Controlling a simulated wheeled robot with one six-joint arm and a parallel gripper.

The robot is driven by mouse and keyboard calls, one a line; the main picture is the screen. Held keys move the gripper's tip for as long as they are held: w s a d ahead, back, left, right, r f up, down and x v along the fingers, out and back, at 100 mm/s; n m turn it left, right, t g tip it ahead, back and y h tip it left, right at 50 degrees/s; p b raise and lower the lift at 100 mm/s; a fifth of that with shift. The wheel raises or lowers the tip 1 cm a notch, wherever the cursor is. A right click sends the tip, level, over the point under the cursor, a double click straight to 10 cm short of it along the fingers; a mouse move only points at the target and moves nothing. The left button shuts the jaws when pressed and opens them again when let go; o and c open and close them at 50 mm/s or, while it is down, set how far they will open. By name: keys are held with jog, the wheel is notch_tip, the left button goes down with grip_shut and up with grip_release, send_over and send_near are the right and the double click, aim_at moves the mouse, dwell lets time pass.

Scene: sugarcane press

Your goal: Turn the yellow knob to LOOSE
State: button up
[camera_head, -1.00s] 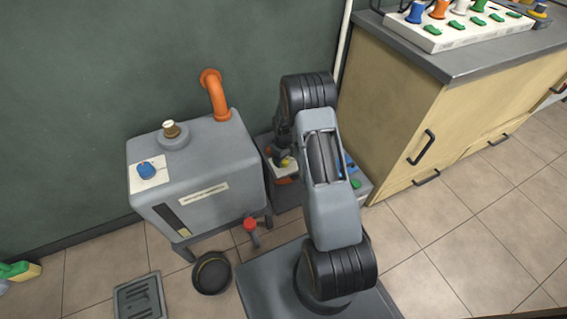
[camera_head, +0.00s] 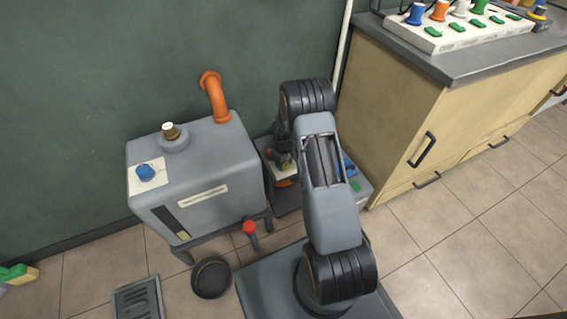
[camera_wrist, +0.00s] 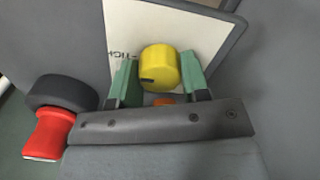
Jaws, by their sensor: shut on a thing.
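The yellow knob (camera_wrist: 160,68) sits on a white plate (camera_wrist: 122,22) in the wrist view. A dark mark on its face points left. Part of a printed word, seemingly TIGHT, shows left of the knob; no LOOSE label is visible. My gripper (camera_wrist: 158,77) has its green fingers on either side of the knob and is shut on it.
A grey tank (camera_head: 215,165) with a blue knob (camera_head: 145,172), an orange pipe (camera_head: 214,98) and a red-handled tap (camera_head: 249,227) stands left of my arm. A dark round pan (camera_head: 211,278) lies on the floor. A wooden cabinet (camera_head: 430,130) stands close on the right.

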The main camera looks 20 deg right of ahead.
jog(key=shift+c, duration=0.7)
jog(key=shift+n, duration=0.4)
jog(key=n, duration=0.3)
jog(key=shift+p, duration=0.4)
jog(key=n, duration=0.5)
jog(key=shift+n+p, duration=0.3)
jog(key=shift+p, duration=0.05)
jog(key=n, duration=0.4)
jog(key=shift+n+p, duration=0.35)
jog(key=shift+n, duration=1.85)
